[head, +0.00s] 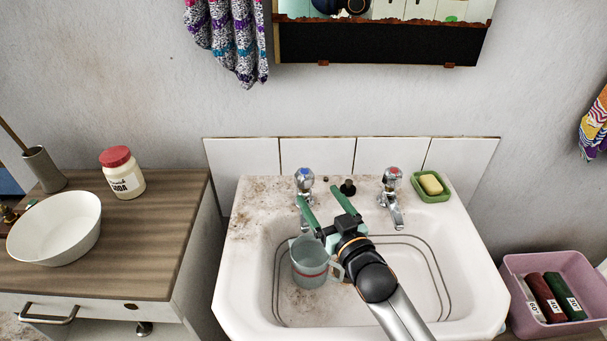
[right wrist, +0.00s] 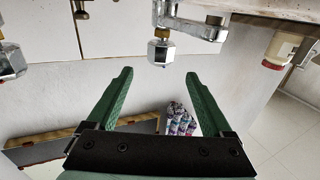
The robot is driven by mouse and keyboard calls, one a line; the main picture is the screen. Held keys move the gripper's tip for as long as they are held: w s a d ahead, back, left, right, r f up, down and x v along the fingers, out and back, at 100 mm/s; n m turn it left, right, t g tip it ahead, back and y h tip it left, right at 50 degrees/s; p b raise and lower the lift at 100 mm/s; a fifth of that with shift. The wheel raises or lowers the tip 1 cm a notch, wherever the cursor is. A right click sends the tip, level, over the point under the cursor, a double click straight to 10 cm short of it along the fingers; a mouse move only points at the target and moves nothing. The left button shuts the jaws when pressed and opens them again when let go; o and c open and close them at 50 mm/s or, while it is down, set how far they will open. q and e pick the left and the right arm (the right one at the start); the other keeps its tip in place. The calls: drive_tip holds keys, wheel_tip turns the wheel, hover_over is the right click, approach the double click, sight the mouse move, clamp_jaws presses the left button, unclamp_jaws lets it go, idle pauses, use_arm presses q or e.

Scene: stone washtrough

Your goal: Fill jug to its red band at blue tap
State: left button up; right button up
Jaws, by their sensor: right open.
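The clear jug (head: 309,261) with a red band stands upright in the basin below the blue tap, its handle to the right. I cannot tell its water level or whether water runs. The blue tap (head: 304,181) has a faceted clear knob with a blue cap; the knob shows in the right wrist view (right wrist: 160,52), ahead of the gap between my fingertips. My right gripper (head: 318,194) is open and empty, its green fingers pointing toward the taps, just right of the blue tap's body and partly covering its spout. My left gripper is not in view.
The red-capped tap (head: 392,183) and a green soap dish (head: 431,190) stand right on the sink (head: 240,235). Left are a counter with a white bowl (head: 56,228) and soda jar (head: 122,176). A pink crate (head: 555,267) is at right. A mirror hangs above.

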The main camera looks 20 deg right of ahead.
sight(308, 181)
drive_tip(key=w, duration=0.5)
drive_tip(key=w+a, duration=0.1)
drive_tip(key=w, duration=0.2)
drive_tip(key=shift+w, duration=0.55)
